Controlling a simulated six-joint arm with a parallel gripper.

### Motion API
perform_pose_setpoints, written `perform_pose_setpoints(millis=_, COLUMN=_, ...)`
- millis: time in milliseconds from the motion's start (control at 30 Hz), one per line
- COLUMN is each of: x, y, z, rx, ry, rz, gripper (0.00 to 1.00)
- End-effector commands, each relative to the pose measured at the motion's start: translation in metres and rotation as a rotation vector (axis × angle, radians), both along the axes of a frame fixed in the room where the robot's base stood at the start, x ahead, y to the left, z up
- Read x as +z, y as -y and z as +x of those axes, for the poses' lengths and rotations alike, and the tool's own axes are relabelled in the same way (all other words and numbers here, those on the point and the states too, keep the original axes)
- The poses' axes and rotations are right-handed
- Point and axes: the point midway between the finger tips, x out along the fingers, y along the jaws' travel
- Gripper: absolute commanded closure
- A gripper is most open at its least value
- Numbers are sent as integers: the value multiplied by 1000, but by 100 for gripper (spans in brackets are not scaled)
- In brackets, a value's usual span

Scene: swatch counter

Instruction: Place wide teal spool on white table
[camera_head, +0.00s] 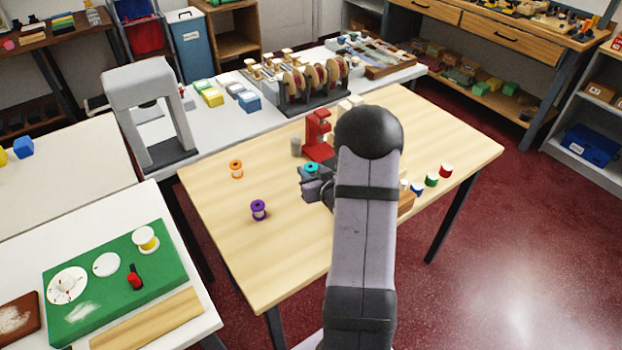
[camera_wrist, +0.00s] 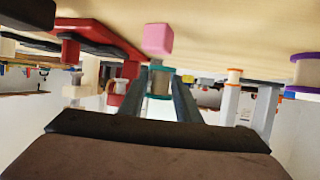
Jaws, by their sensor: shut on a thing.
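The teal spool (camera_head: 311,168) is over the middle of the wooden table, in front of the red device. My gripper (camera_head: 308,180) is shut on it. My arm hides part of the wooden table. Other white-topped tables stand at the left (camera_head: 85,165) and along the back (camera_head: 222,125).
On the wooden table (camera_head: 300,260) are an orange spool (camera_head: 236,169), a purple spool (camera_head: 258,210), a red device (camera_head: 317,135), and several spools at right, including a green one (camera_head: 431,180). A grey arch-shaped machine (camera_head: 140,88) stands behind.

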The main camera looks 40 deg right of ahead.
Motion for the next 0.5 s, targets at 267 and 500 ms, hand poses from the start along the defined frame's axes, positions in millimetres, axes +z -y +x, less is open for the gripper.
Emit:
perform_pose_setpoints(millis=267, x=-30, y=0, z=0, rx=-1, ry=-2, rz=2, gripper=94)
perform_pose_setpoints(millis=500, x=-33, y=0, z=0, rx=0, ry=1, rz=1, gripper=94)
